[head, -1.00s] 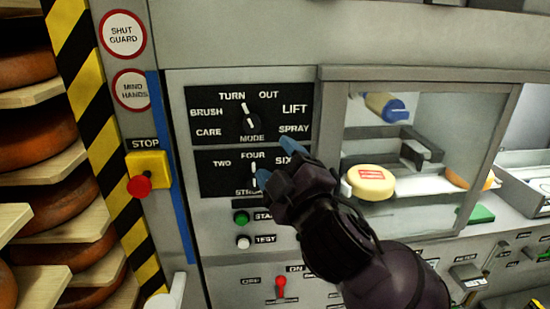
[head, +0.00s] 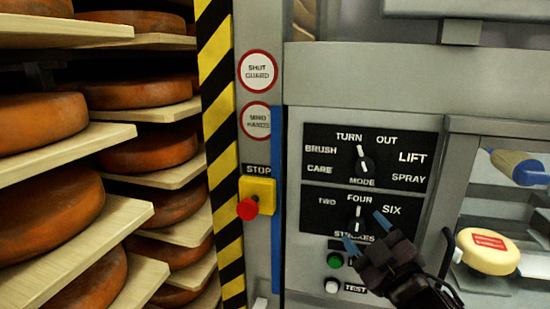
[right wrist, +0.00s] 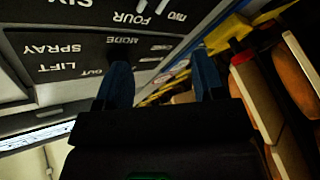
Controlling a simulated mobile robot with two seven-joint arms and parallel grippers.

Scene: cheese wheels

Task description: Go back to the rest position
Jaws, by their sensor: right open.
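My right gripper (head: 366,236) is in front of the lower part of the control panel in the head view, with its blue fingertips spread open and nothing between them. The strokes dial (head: 357,224) is just behind the fingertips, and its pointer is near FOUR. The mode dial (head: 363,165) above it points up, near TURN. In the right wrist view the two blue fingers (right wrist: 160,85) are apart, with the panel (right wrist: 75,55) seen upside down beyond them. I cannot tell whether the fingers touch the panel. My left gripper is not in view.
Shelves on the left hold several orange-brown cheese wheels (head: 140,153). A striped post (head: 215,120) and a red stop button (head: 247,209) stand between shelves and panel. A pale cheese (head: 487,250) with a red label sits right of the gripper, near a blue-handled brush (head: 517,166).

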